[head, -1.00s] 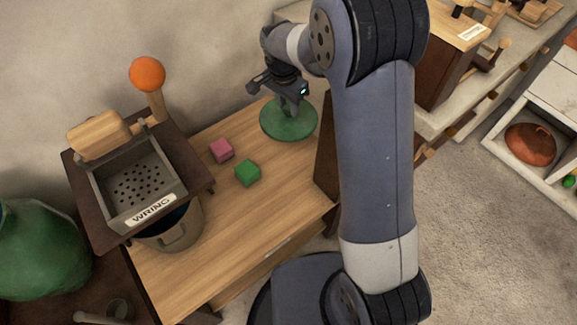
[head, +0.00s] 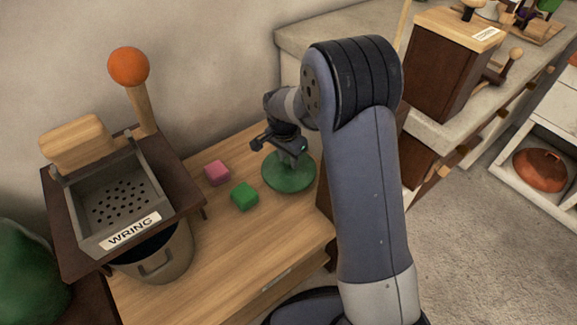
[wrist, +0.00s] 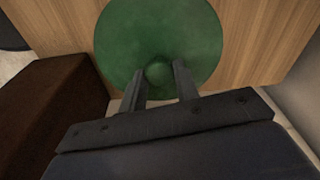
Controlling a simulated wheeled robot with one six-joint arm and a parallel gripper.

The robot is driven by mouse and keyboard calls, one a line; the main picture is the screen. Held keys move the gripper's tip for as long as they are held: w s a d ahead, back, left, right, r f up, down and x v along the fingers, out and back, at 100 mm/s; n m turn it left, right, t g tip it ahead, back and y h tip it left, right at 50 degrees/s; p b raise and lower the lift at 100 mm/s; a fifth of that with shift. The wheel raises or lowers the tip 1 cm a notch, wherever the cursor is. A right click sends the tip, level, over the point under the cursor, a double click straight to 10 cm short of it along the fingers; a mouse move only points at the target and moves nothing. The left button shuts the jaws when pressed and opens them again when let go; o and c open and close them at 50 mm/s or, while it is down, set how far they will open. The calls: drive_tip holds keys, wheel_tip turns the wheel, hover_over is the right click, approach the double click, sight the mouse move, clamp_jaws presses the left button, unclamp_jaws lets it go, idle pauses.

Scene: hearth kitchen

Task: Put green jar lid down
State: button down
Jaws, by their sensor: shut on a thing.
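The green jar lid (head: 290,176) is a round green disc with a small knob, at the back right of the wooden table (head: 235,255). My gripper (head: 290,158) is above it, pointing down, shut on its knob. In the wrist view the lid (wrist: 158,30) spreads out flat beyond my gripper (wrist: 160,78), with the knob between the two fingers. The lid looks level and low over the tabletop; I cannot tell whether it touches the wood.
A green cube (head: 244,197) and a pink cube (head: 217,172) lie on the table left of the lid. A wringer box (head: 118,200) stands over a bucket (head: 160,258) at the left. A dark wooden box (head: 440,75) stands on the counter at right. The table's front middle is clear.

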sight(288, 161)
drive_tip(key=shift+f, duration=1.5)
drive_tip(key=shift+f+b, duration=0.1)
drive_tip(key=shift+b, duration=0.25)
drive_tip(key=c, duration=1.1)
unclamp_jaws()
drive_tip(key=shift+o, duration=0.2)
wheel_tip(288, 161, up, 12)
drive_tip(key=s+a+p, duration=0.1)
drive_tip(key=p, duration=0.2)
